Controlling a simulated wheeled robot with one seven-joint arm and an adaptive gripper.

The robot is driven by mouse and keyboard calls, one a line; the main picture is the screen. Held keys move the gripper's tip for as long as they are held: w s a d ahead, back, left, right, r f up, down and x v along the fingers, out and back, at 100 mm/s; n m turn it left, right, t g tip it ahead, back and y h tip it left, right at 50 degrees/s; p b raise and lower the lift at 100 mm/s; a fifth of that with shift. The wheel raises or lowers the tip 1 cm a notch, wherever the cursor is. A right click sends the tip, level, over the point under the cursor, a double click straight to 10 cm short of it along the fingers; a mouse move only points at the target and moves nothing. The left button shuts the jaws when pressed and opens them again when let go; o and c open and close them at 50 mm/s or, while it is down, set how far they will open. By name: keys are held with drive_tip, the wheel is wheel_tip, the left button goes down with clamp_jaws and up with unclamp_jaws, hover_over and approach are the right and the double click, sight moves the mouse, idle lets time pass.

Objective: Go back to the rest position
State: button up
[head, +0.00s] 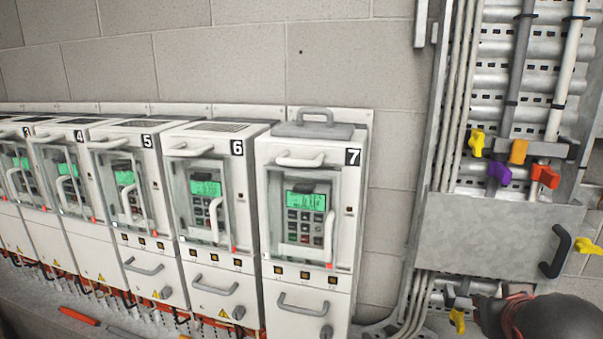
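A dark rounded part of my arm (556,318), with reddish cable around it, shows at the bottom right and is cut off by the picture's lower edge. It is in front of the wall panel's lower part. I cannot make out my gripper's fingers there, nor whether they hold anything. A row of white drive cabinets stands along the wall, with cabinet 7 (307,258) nearest. Its clear door looks closed over a lit green display (306,200).
A grey metal box (490,235) with a black handle (556,250) is on the right. Yellow, purple and orange-red levers (545,175) stick out above it. A grey handled piece (316,124) lies on cabinet 7. Bare block wall (390,150) separates cabinet 7 from the panel.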

drive_tip(key=s+a+f+n+g+y+b, duration=0.1)
drive_tip(key=s+a+f+b, duration=0.2)
drive_tip(key=f, duration=0.7)
drive_tip(key=s+a+f+n+g+y+b, duration=0.1)
drive_tip(key=s+a+f+y+b, duration=0.1)
drive_tip(key=s+a+f+b, duration=0.2)
drive_tip(key=s+a+f+n+g+y+b, duration=0.1)
drive_tip(key=s+a+f+b, duration=0.3)
drive_tip(key=a+f+b, duration=0.4)
wheel_tip(320, 180, down, 8)
drive_tip(key=shift+s+a+r+g+y, duration=0.2)
drive_tip(key=shift+a+g+y, duration=0.1)
drive_tip(key=shift+y, duration=0.3)
